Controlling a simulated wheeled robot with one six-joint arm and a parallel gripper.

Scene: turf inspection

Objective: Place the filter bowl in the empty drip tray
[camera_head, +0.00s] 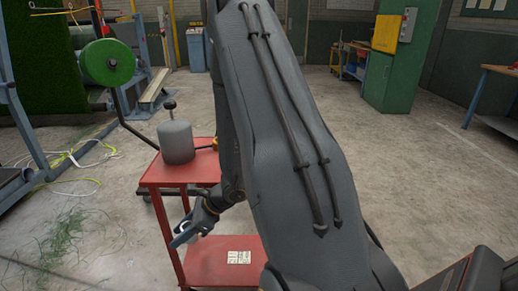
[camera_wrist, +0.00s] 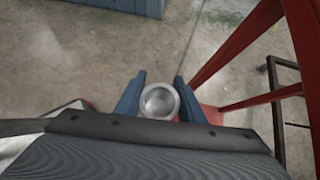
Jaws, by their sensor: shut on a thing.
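The filter bowl (camera_wrist: 159,101) is a small round silvery cup, seen from above with its mouth open in the wrist view. My gripper (camera_wrist: 157,88) is shut on it, with one blue finger at each side. In the head view my gripper (camera_head: 186,236) is low, at the left front side of the red cart (camera_head: 221,251), beside the space between its two shelves. Only a small pale part of the bowl shows there. I cannot make out a drip tray in either view; my arm hides much of the cart's right side.
A grey cylinder (camera_head: 176,142) stands on the cart's upper shelf (camera_head: 165,175). The lower shelf carries a pale label (camera_head: 239,257). Red cart bars (camera_wrist: 240,45) run close on the right in the wrist view. Yellow cable (camera_head: 85,185) lies on the floor at left.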

